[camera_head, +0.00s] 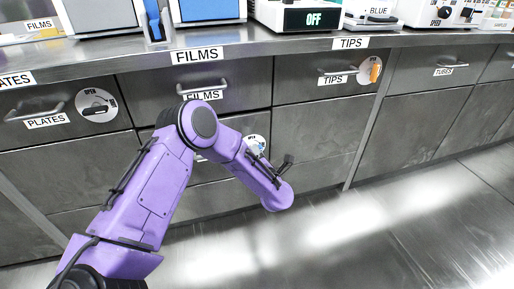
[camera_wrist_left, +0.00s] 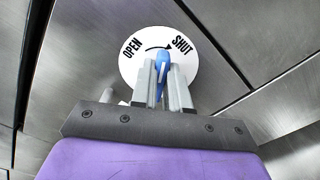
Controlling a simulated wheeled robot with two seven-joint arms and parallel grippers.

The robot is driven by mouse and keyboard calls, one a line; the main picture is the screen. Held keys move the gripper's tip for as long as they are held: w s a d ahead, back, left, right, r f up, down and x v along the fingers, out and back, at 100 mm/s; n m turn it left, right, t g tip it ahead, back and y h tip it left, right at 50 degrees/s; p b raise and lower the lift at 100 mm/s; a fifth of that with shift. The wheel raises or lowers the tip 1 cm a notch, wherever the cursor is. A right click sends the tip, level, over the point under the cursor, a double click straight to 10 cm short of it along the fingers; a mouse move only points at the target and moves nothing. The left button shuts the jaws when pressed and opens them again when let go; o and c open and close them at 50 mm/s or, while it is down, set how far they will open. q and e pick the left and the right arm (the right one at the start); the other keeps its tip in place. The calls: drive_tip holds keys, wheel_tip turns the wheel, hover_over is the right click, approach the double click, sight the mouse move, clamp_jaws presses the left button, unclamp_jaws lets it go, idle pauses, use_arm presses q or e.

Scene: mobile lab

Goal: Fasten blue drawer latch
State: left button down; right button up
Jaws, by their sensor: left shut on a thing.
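The blue latch (camera_wrist_left: 162,64) is a small lever on a white round dial (camera_wrist_left: 132,70) marked OPEN and SHUT, with a curved arrow from OPEN to SHUT. In the left wrist view the lever points up, roughly midway between the two words. My left gripper (camera_wrist_left: 163,82) is shut on the lever, with one grey finger on each side. In the head view the dial (camera_head: 254,139) shows on the cabinet front, partly hidden by my purple left arm, which also hides most of the gripper. My right gripper is not in view.
The FILMS drawer handle (camera_head: 202,89) is above and left of the dial. A black latch (camera_head: 98,109) is on the PLATES drawer and an orange latch (camera_head: 375,72) on the TIPS drawer. Instruments stand on the counter (camera_head: 262,47). The floor (camera_head: 350,225) in front is clear.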

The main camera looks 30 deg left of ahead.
use_arm(q)
drive_tip(key=shift+f+m+p, duration=0.2)
drive_tip(key=shift+m+p, duration=1.45)
drive_tip(key=shift+m, duration=1.35)
drive_tip(key=shift+f, duration=0.1)
drive_tip(key=c, duration=1.1)
unclamp_jaws()
drive_tip(key=shift+d, duration=0.1)
